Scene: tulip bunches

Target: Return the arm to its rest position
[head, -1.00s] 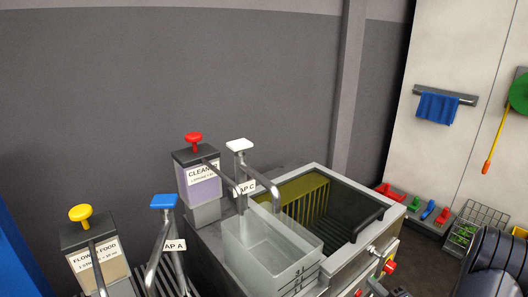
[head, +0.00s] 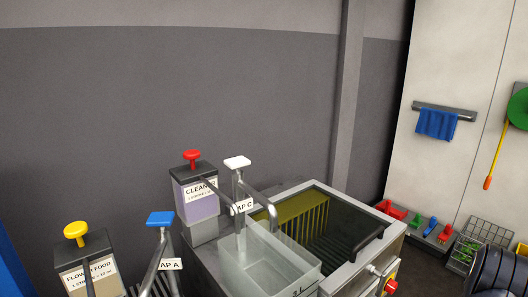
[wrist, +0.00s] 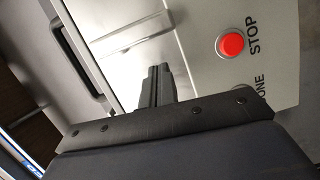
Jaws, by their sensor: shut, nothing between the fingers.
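My gripper (wrist: 158,86) shows in the wrist view, its dark fingers together with nothing between them. It is in front of a pale metal panel (wrist: 205,70) with a red STOP button (wrist: 231,44); I cannot tell the gap between them. In the head view only a dark rounded part of my arm (head: 496,272) shows at the lower right edge; the gripper is out of that picture.
Cleaner (head: 196,195) and flower food (head: 88,275) dispensers and tap A (head: 160,219) stand left. A wire basket (head: 483,240) is at right.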

